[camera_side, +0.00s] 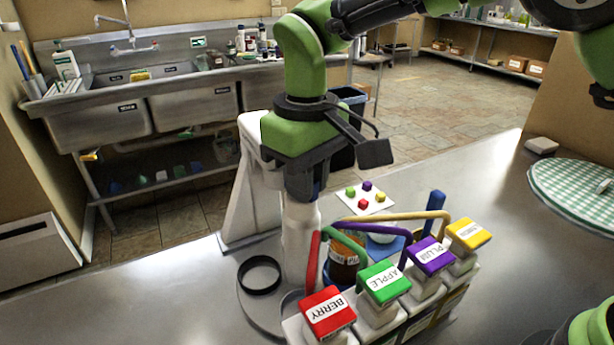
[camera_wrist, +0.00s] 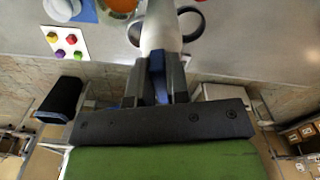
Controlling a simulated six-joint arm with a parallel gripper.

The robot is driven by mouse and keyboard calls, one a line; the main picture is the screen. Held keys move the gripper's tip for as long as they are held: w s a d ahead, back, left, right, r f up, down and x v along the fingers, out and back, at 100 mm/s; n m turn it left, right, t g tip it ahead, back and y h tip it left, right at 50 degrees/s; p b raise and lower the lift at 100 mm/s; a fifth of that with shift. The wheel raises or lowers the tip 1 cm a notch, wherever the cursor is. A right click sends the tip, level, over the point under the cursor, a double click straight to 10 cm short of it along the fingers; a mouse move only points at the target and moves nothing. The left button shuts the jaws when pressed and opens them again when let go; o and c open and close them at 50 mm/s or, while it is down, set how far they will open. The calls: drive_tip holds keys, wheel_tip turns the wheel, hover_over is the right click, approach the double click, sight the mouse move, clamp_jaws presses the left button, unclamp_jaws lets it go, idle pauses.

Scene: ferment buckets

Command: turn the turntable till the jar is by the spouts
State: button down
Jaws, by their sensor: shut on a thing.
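My gripper (camera_side: 298,192) points down, shut on the blue top (camera_wrist: 157,78) of a white bottle-like cylinder (camera_side: 301,240). The cylinder also shows in the wrist view (camera_wrist: 160,28). The amber jar (camera_side: 345,262) with a white label stands to its right, partly behind the coloured spouts (camera_side: 330,240); its orange top shows in the wrist view (camera_wrist: 121,5). A grey round plate (camera_side: 262,312), apparently the turntable, shows around the cylinder's foot, much of it hidden. A black ring (camera_side: 259,275) lies left of the cylinder, apparently on or beside that plate.
The red BERRY (camera_side: 327,312), green APPLE (camera_side: 384,283), purple PLUM (camera_side: 431,256) and yellow (camera_side: 469,235) lidded containers stand in a row at front right. A blue post (camera_side: 435,212) rises behind them. A white card (camera_side: 366,198) with coloured cubes lies behind. The table's left is clear.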

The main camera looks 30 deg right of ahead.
drive_tip(key=shift+a+r+m, duration=0.1)
drive_tip(key=shift+a+m, duration=0.05)
drive_tip(key=shift+m, duration=1.5)
drive_tip(key=shift+a+m, duration=0.15)
drive_tip(key=shift+m, duration=1.5)
drive_tip(key=shift+w+a+m, duration=0.15)
drive_tip(key=shift+m, duration=2.95)
drive_tip(key=c, duration=1.1)
unclamp_jaws()
wheel_tip(320, 180, up, 10)
